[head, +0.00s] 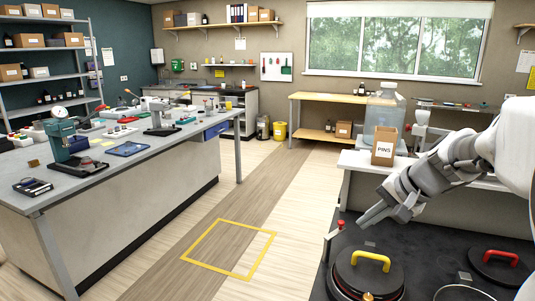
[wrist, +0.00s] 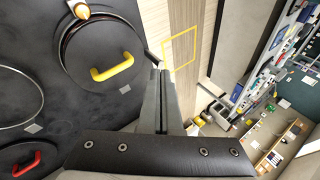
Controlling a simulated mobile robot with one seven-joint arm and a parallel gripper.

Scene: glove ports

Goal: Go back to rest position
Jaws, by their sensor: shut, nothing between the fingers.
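My gripper (head: 378,214) is at the right in the head view, on my grey and white arm, above the far left part of a dark panel (head: 425,243). Its fingers are shut and hold nothing. In the wrist view the closed fingers of my gripper (wrist: 162,76) point up the picture. A round black lid with a yellow handle (head: 371,261) lies below and in front of the gripper; the yellow handle (wrist: 113,67) shows left of the fingers in the wrist view. The gripper is apart from the handle.
A red-topped clamp (head: 337,229) stands on the panel's left edge. A lid with a red handle (head: 500,254) lies at the right. A PINS box (head: 385,145) and a clear jug (head: 384,108) stand behind my arm. A yellow floor square (head: 229,248) lies in the clear aisle.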

